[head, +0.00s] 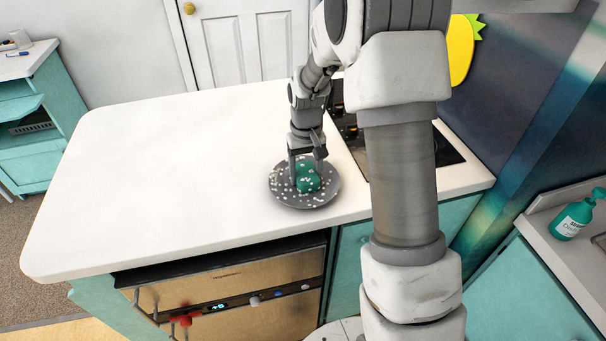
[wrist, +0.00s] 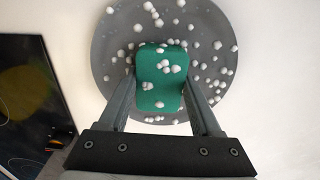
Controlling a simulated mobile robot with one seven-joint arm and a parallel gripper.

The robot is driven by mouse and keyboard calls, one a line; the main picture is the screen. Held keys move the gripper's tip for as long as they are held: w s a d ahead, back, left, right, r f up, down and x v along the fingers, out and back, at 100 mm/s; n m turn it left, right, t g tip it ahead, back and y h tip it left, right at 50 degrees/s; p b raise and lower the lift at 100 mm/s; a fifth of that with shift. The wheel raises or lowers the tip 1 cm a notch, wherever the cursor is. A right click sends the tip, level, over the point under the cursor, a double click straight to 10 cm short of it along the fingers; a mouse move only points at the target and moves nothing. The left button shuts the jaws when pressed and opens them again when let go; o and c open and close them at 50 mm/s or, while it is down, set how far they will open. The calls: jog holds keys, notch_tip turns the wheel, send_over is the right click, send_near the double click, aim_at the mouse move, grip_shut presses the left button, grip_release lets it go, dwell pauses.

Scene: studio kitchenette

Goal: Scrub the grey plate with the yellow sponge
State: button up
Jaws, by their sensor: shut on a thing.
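The grey plate (head: 280,193) lies on the white counter near its front edge, and it fills much of the wrist view (wrist: 112,60). White foam-like blobs are scattered over it. A green sponge (head: 308,184) is over the middle of the plate, with several blobs on it; in the wrist view it is a rounded green block (wrist: 157,88). No yellow sponge is in view. My gripper (head: 306,174) points down over the plate, and its fingers are shut on the green sponge from both sides. The sponge's underside is hidden, so contact with the plate is not clear.
A black cooktop (head: 448,150) is right of the plate, partly behind my arm. An oven (head: 235,285) is below the counter front. The white counter (head: 180,170) is clear to the left. A green soap bottle (head: 572,219) stands at the far right.

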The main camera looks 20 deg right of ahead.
jog(key=shift+w, duration=0.95)
jog(key=shift+w+a, duration=0.45)
jog(key=shift+a, duration=0.5)
jog(key=shift+s+a, duration=0.5)
jog(key=shift+a, duration=0.35)
jog(key=shift+s, duration=0.95)
jog(key=shift+s+d, duration=0.55)
jog(key=shift+d, duration=0.35)
jog(key=shift+r+p, duration=2.4)
jog(key=shift+r, duration=1.1)
jog(key=shift+w+f, duration=0.1)
jog(key=shift+f, duration=0.15)
